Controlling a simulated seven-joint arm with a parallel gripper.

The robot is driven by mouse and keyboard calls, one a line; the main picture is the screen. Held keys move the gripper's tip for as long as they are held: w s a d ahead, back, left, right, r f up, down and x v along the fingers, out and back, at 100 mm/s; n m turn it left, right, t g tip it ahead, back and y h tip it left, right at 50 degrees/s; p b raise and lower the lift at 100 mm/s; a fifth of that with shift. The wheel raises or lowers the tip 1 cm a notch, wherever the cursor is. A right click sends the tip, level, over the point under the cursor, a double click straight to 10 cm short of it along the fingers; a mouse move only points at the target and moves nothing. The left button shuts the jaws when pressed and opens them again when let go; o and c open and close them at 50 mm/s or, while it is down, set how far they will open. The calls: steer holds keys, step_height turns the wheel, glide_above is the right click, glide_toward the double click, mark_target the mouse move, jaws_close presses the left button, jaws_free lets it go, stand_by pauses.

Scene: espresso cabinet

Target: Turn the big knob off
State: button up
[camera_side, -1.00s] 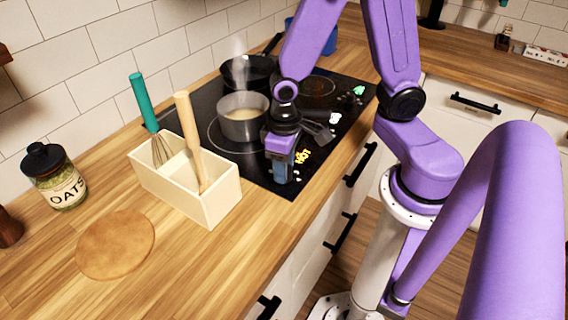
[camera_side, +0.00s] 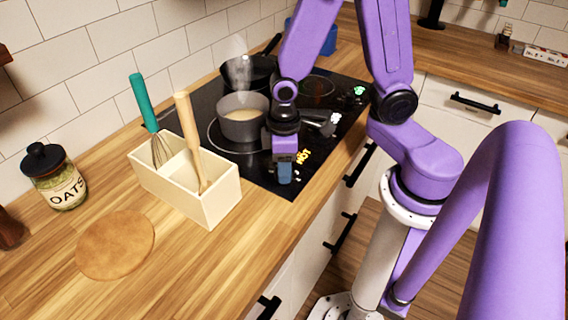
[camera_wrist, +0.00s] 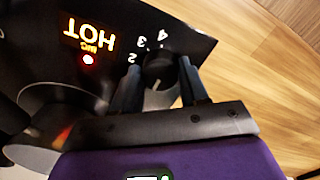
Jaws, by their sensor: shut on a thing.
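The big knob (camera_wrist: 158,68) is a dark round dial with a pale pointer line, at the front of the black cooktop (camera_side: 258,172). The numbers 2, 3 and 4 show around it in the wrist view. My gripper (camera_wrist: 158,73) is shut on the knob, one finger on each side. In the side view my gripper (camera_side: 285,174) points down at the cooktop's front corner and hides the knob. A lit HOT sign (camera_wrist: 88,36), with a small label and a red light below it, glows beside the knob.
A grey pot (camera_side: 242,130) with pale contents stands on the cooktop, with a dark pan (camera_side: 246,72) and steam behind. A cream utensil box (camera_side: 213,203) holding a whisk and a wooden-handled tool stands left of my gripper. Wooden counter is clear in front.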

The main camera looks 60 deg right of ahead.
steer(key=o, duration=1.1)
steer(key=shift+c, duration=0.2)
steer(key=shift+r, duration=0.1)
step_height(320, 180, up, 17)
steer(key=shift+r, duration=0.15)
